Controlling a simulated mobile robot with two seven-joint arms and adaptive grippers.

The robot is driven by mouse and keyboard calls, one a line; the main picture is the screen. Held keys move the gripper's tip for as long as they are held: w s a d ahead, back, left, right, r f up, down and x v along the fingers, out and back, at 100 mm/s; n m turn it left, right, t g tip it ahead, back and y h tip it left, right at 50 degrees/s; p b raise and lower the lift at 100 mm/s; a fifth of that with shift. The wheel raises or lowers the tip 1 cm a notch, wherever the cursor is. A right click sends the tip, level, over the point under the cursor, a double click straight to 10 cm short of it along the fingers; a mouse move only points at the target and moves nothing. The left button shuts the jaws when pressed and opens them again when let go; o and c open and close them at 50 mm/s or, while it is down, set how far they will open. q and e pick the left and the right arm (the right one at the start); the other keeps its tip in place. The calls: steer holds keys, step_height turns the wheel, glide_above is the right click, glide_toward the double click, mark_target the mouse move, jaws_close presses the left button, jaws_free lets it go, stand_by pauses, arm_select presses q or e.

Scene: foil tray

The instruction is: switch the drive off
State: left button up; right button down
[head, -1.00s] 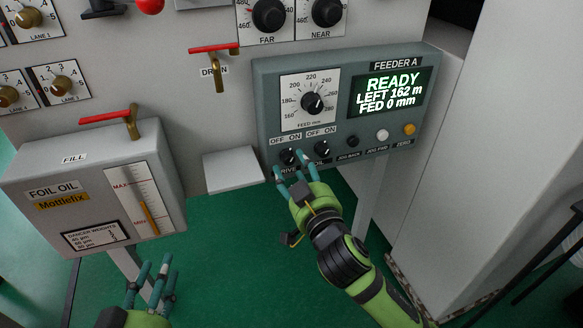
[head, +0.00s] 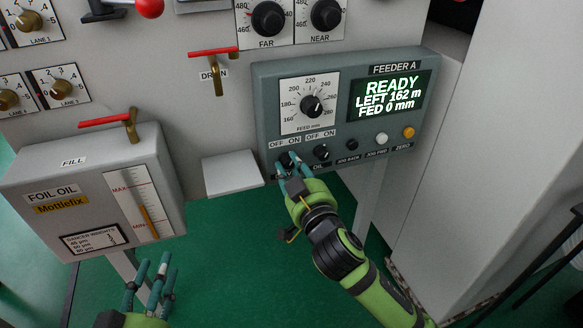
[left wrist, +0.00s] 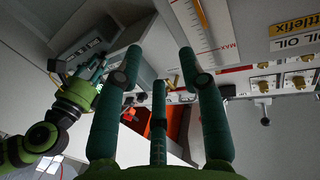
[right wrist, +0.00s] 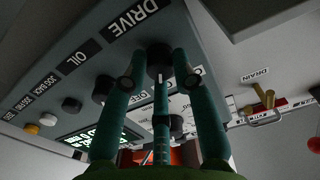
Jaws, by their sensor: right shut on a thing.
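The grey FEEDER A box (head: 262,95) carries a black DRIVE knob (head: 286,158) at its lower left, under OFF and ON labels. My right gripper (head: 290,166) is shut on this knob. In the right wrist view the knob (right wrist: 160,58) sits between the fingertips, beside the DRIVE label (right wrist: 133,17). The fingers hide part of the knob in the head view, so I cannot tell its setting. The display (head: 391,95) reads READY, LEFT 162 m, FED 0 mm. My left gripper (head: 150,268) is open and empty, low at the left.
The OIL knob (head: 321,152) is close to the right of the DRIVE knob. Jog and zero buttons (head: 382,138) follow further right. The feed dial (head: 312,106) is above. The foil oil tank (head: 95,190) and a red DRAIN lever (head: 213,50) are to the left.

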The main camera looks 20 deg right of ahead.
steer(key=shift+n+p, duration=0.9)
steer(key=shift+p, duration=0.15)
steer(key=shift+f+n+p, duration=0.1)
steer(key=shift+n+p, duration=0.4)
steer(key=shift+n, duration=0.1)
arm_select(q)
steer(key=s+a+f+n+g+y+p, duration=0.15)
steer(key=s+a+f+g, duration=0.25)
steer(key=s+f+g, duration=0.4)
steer(key=s+a+f+n+g+y, duration=0.1)
steer(key=s+a+f+g+y, duration=0.2)
steer(key=s+a+f+g, duration=0.45)
arm_select(e)
steer(key=shift+n, duration=0.7)
steer(key=n+p, duration=0.3)
steer(key=n, duration=0.2)
steer(key=shift+d+n+p, duration=0.1)
steer(key=shift+n+p, duration=0.3)
arm_select(q)
steer(key=d+f, duration=0.3)
steer(key=f, duration=1.2)
steer(key=shift+w+m+t+p, duration=0.35)
steer(key=shift+w+p, duration=0.05)
arm_select(e)
steer(key=shift+n, duration=0.9)
